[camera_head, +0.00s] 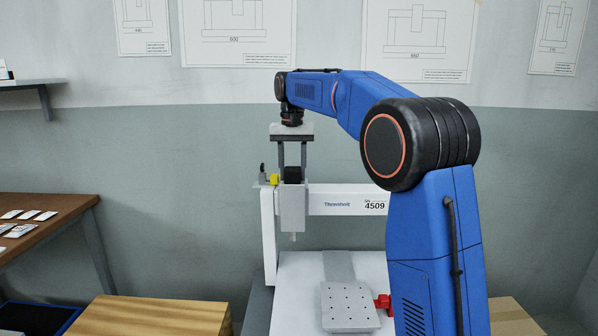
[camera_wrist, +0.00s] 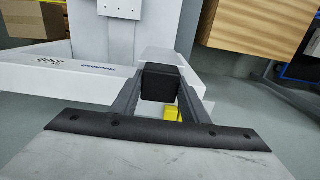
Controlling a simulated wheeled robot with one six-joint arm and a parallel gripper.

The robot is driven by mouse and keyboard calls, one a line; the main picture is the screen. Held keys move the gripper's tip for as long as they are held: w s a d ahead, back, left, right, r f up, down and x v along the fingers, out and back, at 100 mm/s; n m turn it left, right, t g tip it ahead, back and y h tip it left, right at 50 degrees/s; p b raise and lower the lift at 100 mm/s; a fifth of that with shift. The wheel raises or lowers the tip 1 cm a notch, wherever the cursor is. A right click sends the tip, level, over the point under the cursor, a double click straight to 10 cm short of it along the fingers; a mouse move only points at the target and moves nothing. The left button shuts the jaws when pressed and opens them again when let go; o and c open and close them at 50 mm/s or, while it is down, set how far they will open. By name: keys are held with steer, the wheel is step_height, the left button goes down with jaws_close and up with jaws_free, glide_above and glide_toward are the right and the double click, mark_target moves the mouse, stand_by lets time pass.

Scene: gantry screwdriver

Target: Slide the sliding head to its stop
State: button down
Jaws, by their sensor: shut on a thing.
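The sliding head (camera_head: 293,212) is a grey block with a black knob (camera_head: 292,174) on top and a small tip below. It sits near the left end of the white gantry beam (camera_head: 345,200). My gripper (camera_head: 292,168) points straight down from above, its two fingers shut on the black knob. In the wrist view the black knob (camera_wrist: 160,83) sits between the fingers, and the beam (camera_wrist: 60,80) runs to the left. A yellow part (camera_head: 274,179) and a dark pin stand at the beam's left end, close beside the head.
Below the gantry is a white base with a perforated grey plate (camera_head: 348,306) and a red clamp (camera_head: 383,303). A wooden box (camera_head: 150,318) stands at front left. A brown table (camera_head: 45,222) with cards is at far left. My blue arm hides the beam's right end.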

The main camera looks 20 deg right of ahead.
steer(key=shift+a, duration=0.15)
steer(key=c, duration=1)
jaws_free()
steer(key=shift+w+a, duration=0.1)
steer(key=shift+c, duration=0.2)
steer(key=shift+r, duration=0.15)
step_height(320, 180, up, 12)
